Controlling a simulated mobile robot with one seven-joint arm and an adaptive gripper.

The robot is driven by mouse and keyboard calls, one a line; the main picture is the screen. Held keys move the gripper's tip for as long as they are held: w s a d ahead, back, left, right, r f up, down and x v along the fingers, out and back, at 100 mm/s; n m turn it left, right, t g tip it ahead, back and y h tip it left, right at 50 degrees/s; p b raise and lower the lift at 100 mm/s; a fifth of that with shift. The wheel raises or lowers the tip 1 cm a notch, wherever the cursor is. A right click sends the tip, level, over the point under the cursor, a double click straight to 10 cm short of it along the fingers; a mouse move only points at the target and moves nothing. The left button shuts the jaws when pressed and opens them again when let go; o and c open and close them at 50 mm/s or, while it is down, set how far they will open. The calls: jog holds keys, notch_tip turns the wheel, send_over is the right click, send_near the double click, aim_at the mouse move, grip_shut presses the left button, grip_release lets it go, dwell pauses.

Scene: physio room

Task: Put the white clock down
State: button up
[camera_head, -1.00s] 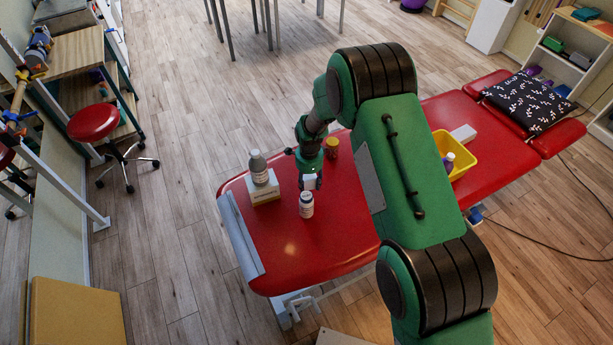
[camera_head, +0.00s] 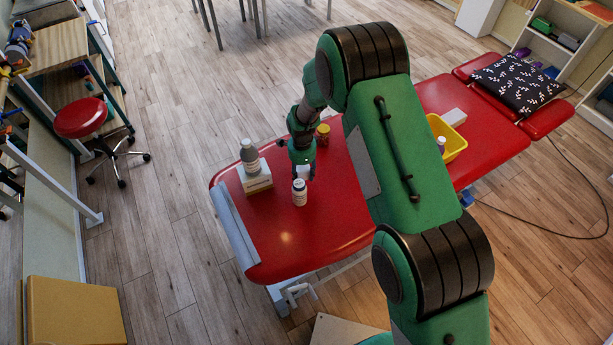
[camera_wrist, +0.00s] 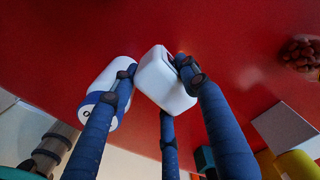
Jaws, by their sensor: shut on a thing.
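The white clock (camera_head: 302,171) is a small white block with rounded edges, held low over the red treatment table (camera_head: 290,238). In the wrist view the white clock (camera_wrist: 165,82) sits between my blue fingers, with a dark patch on its right side. My gripper (camera_head: 303,163) is shut on it. A white bottle (camera_head: 300,193) with a blue band stands just in front of the clock; in the wrist view the bottle (camera_wrist: 104,92) is close beside it at left. I cannot tell whether the clock touches the table.
A grey bottle (camera_head: 250,157) stands on a white box (camera_head: 257,181) to the left. A yellow bin (camera_head: 457,150) is to the right.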

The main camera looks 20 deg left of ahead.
aim_at(302, 169)
jog(key=shift+r, duration=0.2)
notch_tip(302, 169, up, 10)
jog(key=shift+r, duration=0.25)
jog(key=shift+s+d+n+b, duration=1.2)
jog(key=shift+s+d+b, duration=1.5)
jog(key=shift+s+d, duration=4.3)
jog(key=f, duration=0.3)
jog(key=w+d+f, duration=0.1)
jog(key=f, duration=0.3)
jog(key=w+f, duration=0.1)
jog(key=f, duration=0.2)
jog(key=shift+d+f, duration=0.3)
jog(key=w+a, duration=0.2)
jog(key=w, duration=0.2)
jog(key=w+a+f+b, duration=0.1)
jog(key=w+a, duration=0.1)
jog(key=w, duration=0.3)
jog(key=w+a+b, duration=0.1)
jog(key=w+a, duration=0.2)
jog(key=w, duration=0.2)
jog(key=shift+w+a+f, duration=0.1)
jog(key=shift+w+f, duration=0.05)
jog(key=shift+f, duration=0.1)
